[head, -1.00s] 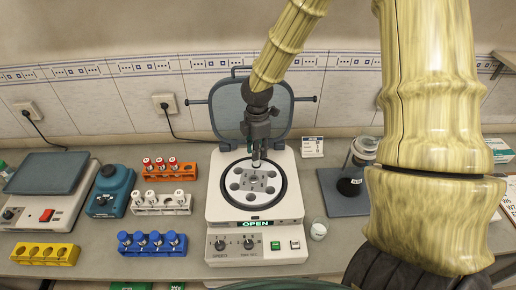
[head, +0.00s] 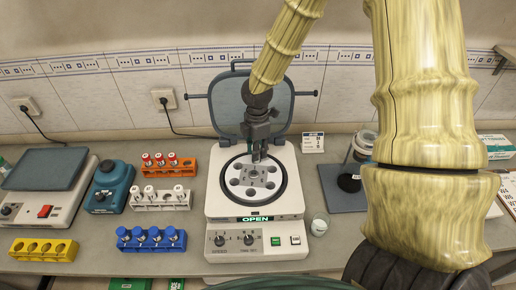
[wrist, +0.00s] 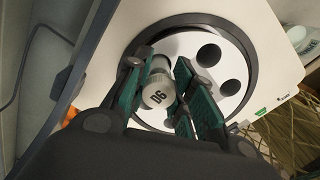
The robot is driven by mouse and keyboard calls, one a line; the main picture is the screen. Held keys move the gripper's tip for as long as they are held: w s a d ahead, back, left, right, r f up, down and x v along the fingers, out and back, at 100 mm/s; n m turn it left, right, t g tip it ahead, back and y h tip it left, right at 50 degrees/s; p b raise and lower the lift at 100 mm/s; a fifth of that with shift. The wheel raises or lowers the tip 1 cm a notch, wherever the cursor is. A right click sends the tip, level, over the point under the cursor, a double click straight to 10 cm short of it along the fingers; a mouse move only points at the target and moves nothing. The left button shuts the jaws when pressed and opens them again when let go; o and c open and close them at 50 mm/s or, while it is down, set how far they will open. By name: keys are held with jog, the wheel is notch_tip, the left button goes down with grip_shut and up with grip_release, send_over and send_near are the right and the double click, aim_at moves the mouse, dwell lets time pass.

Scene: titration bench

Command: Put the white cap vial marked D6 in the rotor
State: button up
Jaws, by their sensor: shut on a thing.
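The white cap vial marked D6 (wrist: 157,94) is between the fingers of my gripper (wrist: 160,68) in the wrist view, cap toward the camera. My gripper is shut on it. In the head view my gripper (head: 259,156) is low over the back part of the grey rotor (head: 254,179), and the vial is mostly hidden by the fingers. The rotor, with several round holes, also shows in the wrist view (wrist: 221,75). I cannot tell whether the vial's lower end is inside a hole.
The centrifuge (head: 215,205) has its lid (head: 233,100) raised behind the rotor. To the left stand an orange rack (head: 184,166), a white rack (head: 165,206) and a blue rack (head: 150,246), all holding vials.

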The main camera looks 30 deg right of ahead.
jog(key=shift+f+b, duration=0.35)
jog(key=shift+f, duration=0.55)
jog(key=o, duration=1)
jog(key=shift+c, duration=0.2)
jog(key=shift+r+p, duration=2.9)
jog(key=shift+r, duration=0.6)
